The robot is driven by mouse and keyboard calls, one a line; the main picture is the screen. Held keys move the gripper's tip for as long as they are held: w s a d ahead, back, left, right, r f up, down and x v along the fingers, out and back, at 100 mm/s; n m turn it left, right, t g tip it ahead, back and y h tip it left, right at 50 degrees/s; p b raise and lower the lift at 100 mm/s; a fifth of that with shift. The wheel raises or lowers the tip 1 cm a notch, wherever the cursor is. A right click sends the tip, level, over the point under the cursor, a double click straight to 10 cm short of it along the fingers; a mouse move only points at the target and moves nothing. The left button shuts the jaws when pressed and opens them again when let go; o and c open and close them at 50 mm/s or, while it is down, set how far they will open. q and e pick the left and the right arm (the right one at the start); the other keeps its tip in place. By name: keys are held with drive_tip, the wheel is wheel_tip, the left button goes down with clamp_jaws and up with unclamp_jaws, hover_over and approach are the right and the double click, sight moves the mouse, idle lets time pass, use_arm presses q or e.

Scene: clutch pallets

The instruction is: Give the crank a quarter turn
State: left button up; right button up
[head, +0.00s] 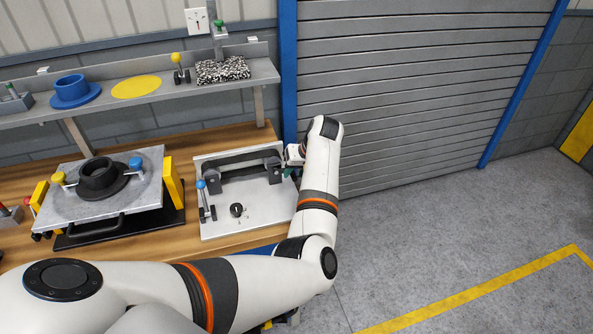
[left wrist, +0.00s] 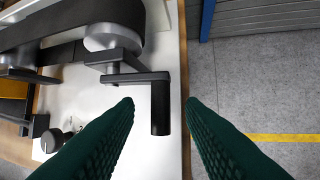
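The crank shows in the left wrist view as a dark grey arm (left wrist: 133,77) on a round pale hub, with a black cylindrical handle (left wrist: 160,108) at its end. It sits at the end of a dark belt-like unit (head: 243,160) on a white panel (head: 262,208). My left gripper (head: 288,172) is at the right end of this unit in the head view. Its green fingers are open, one on each side of the handle, with gaps visible. Whether the fingertips reach the handle's depth is unclear. The crank is mostly hidden by my arm in the head view. My right gripper is not in view.
A blue-topped lever (head: 201,185) and a black knob (head: 237,210) stand on the panel. Left of it is a grey plate (head: 135,193) with a black ring. A shelf (head: 188,92) runs behind. Open floor (head: 430,240) lies to the right.

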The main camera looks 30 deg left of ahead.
use_arm(q)
drive_tip(key=b+v, duration=0.2)
drive_tip(key=v, duration=1)
drive_tip(key=shift+f, duration=0.1)
